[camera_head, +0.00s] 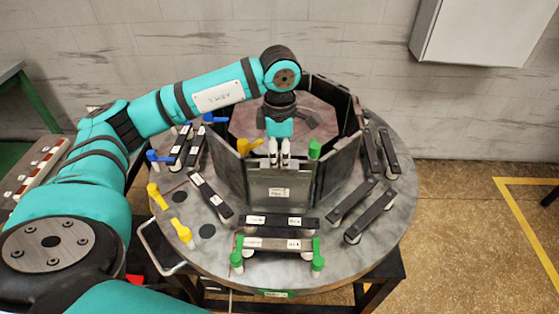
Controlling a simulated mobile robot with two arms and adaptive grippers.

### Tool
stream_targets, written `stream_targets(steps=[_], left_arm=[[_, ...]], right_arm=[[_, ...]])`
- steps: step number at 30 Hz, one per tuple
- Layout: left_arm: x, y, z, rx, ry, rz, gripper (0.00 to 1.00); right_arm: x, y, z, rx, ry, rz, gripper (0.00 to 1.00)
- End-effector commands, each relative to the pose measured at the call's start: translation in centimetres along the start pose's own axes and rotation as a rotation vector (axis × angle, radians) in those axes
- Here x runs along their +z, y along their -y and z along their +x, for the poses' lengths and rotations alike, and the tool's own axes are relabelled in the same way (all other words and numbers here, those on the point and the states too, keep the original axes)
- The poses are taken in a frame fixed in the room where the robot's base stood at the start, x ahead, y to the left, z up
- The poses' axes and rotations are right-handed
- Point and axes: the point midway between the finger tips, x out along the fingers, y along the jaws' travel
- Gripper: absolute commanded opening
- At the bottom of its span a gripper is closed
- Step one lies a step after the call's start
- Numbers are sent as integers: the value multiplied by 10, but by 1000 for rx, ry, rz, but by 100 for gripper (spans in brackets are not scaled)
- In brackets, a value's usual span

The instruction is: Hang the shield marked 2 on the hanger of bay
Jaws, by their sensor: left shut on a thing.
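A round grey table (385,225) carries a ring of dark upright shield panels. My left gripper (280,163) points down at the front of the ring, its fingers shut on the top edge of a grey shield panel (265,188). This panel is upright and has a small white label, too small to read. A yellow handle (247,146) stands left of the gripper and a green handle (314,149) right of it. I cannot tell whether the panel hangs on anything, nor which shield is the one marked 2. My right gripper is not in view.
In front lie labelled dark bars (278,221) and a grey bar (272,244) between green posts (237,262). Yellow posts (182,230) and blue posts (158,157) stand at left. More dark bars (368,217) lie at right. A side bench (38,165) is at left.

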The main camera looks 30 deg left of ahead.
Motion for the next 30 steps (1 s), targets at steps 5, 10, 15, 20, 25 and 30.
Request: stream_targets(steps=[5,10,15,20,25,30], left_arm=[[1,-14,-1,1,2,-2,0],[0,-28,-2,1,3,-2,0],[0,-41,-1,1,3,-1,0],[0,-52,-1,2,3,-1,0],[0,-53,15,1,2,0,0],[0,-53,26,1,1,0,0]], right_arm=[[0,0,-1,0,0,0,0],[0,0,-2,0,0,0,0],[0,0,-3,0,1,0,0],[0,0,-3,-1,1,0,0],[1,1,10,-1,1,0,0],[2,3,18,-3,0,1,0]])
